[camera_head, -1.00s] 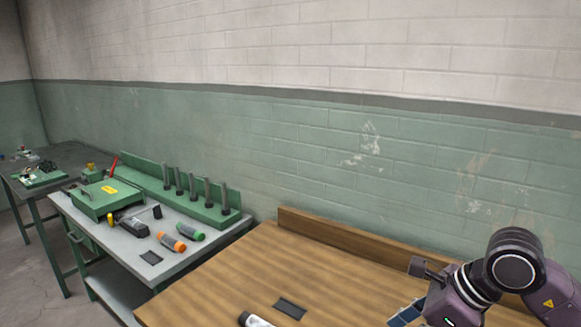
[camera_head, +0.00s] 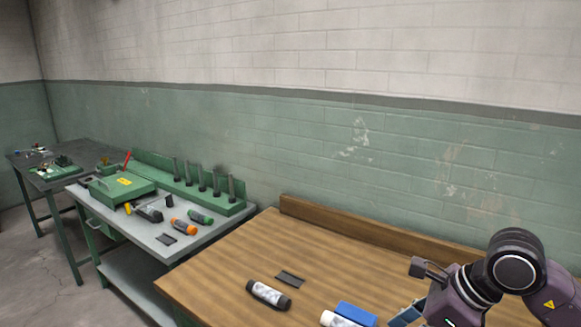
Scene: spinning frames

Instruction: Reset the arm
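My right arm (camera_head: 465,292) reaches in from the right, bent, with a purple and dark grey wrist over the right part of the wooden table (camera_head: 225,268). A grey-blue part at its lower end (camera_head: 407,312), probably the gripper, shows only partly at the bottom edge. Its fingertips are not clear, so I cannot tell whether it is open or holds anything. My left arm and gripper are out of view.
The wooden table holds a dark bottle (camera_head: 268,294), a flat black piece (camera_head: 290,279), a blue block (camera_head: 356,313) and a white bottle (camera_head: 340,320). A grey workbench (camera_head: 190,236) with tools and upright posts stands left. A wall is behind.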

